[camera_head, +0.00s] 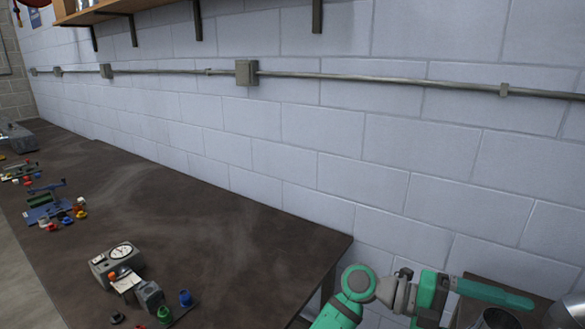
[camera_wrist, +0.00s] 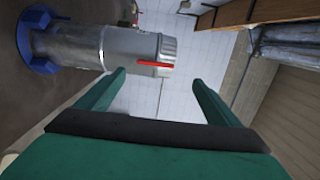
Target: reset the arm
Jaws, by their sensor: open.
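My gripper shows in the wrist view (camera_wrist: 158,80) with its two green fingers spread apart and nothing between them. Beyond the fingertips, a grey metal duct (camera_wrist: 100,47) with a red strip (camera_wrist: 155,64) lies across the picture, apart from the fingers. A blue base (camera_wrist: 38,40) is at the duct's left end. In the head view my green arm is at the lower right, its end pointing right beside the wall, past the near end of the dark workbench (camera_head: 200,230).
A gauge box (camera_head: 117,263) and small coloured parts stand on the workbench's left side. The bench's right half is clear. A block wall (camera_head: 330,150) carries a conduit (camera_head: 400,82), with a shelf (camera_head: 125,12) above. Grey metal shapes show at the lower right corner (camera_head: 568,312).

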